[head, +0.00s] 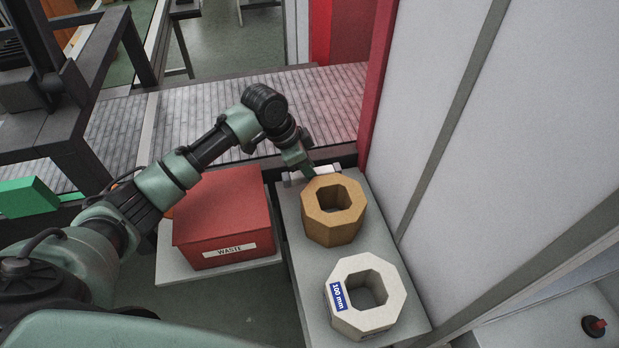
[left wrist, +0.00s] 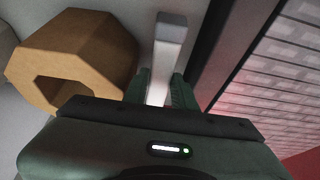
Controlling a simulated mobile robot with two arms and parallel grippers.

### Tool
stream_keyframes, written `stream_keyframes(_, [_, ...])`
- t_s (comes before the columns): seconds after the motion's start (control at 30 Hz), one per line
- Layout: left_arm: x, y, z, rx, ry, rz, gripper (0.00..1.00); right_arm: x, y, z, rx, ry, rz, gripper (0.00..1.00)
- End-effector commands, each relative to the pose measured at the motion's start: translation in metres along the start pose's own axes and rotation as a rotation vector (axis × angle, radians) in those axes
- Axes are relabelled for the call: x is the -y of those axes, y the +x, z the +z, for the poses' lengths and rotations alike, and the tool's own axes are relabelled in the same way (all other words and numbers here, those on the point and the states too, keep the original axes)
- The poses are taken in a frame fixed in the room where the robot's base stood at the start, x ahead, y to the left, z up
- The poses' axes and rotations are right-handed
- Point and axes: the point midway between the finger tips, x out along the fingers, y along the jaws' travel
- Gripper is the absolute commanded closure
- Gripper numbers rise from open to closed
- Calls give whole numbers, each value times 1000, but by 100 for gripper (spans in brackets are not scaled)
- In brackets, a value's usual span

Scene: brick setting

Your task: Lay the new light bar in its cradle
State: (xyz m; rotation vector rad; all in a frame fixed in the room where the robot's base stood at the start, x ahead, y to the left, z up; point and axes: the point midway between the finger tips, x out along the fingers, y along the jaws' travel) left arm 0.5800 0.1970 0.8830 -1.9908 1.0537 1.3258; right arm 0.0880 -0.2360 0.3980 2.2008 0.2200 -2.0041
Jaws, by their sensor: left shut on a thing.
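The light bar (head: 326,170) is a short pale bar at the far end of the grey shelf, behind the tan octagonal block. My left gripper (head: 309,172) reaches down over it from the left. In the left wrist view the bar (left wrist: 167,45) sticks out between the two green fingers of my left gripper (left wrist: 160,90), which is shut on it. The bar lies close above or on the shelf; I cannot tell whether it touches. I cannot make out the cradle. My right gripper is not in view.
The tan octagonal block (head: 348,236) stands close in front of the bar; it is also in the left wrist view (left wrist: 100,45). A white octagonal block marked "100 mm" (head: 391,321) is nearer. A red WASTE box (head: 220,205) stands left. A pale wall (head: 420,90) bounds the right.

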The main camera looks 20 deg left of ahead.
Motion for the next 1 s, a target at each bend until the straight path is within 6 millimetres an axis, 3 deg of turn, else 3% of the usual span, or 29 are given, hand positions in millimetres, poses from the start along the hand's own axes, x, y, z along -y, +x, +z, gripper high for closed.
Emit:
stream_keyframes(0.27, [-1,35,14,1,-1,3,100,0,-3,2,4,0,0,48])
stream_keyframes(0.63, [-1,40,16,0,0,1,100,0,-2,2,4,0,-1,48])
stream_keyframes(0.67, [-1,40,17,1,0,1,71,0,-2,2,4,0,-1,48])
stream_keyframes(0.7, [-1,40,16,0,0,1,64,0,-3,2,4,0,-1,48])
stream_keyframes(1.0, [-1,39,16,0,0,1,64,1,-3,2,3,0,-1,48])
